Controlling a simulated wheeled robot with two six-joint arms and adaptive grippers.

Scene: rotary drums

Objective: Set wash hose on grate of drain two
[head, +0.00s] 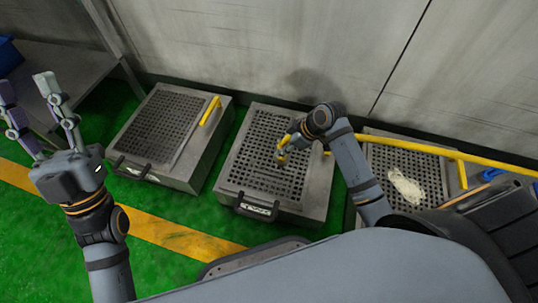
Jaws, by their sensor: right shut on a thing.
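Three grey boxy drains with perforated grates stand in a row: the left drain (186,169), the middle drain (228,192) and the right drain (376,150). Which of them is numbered two cannot be read. My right gripper (281,157) is low over the middle drain's grate, shut on a yellow piece (284,142) that looks like part of the wash hose. My wrist and the small size hide most of the held piece; whether it touches the grate I cannot tell. My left gripper (27,95) is open and empty at the left, over the floor.
A long yellow pipe or hose (440,151) crosses above the right drain. A pale patch (406,187) lies on that drain's grate, and a blue item (493,174) is beyond it. A grey metal wall stands behind. Green floor with a yellow stripe (175,236) is clear in front.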

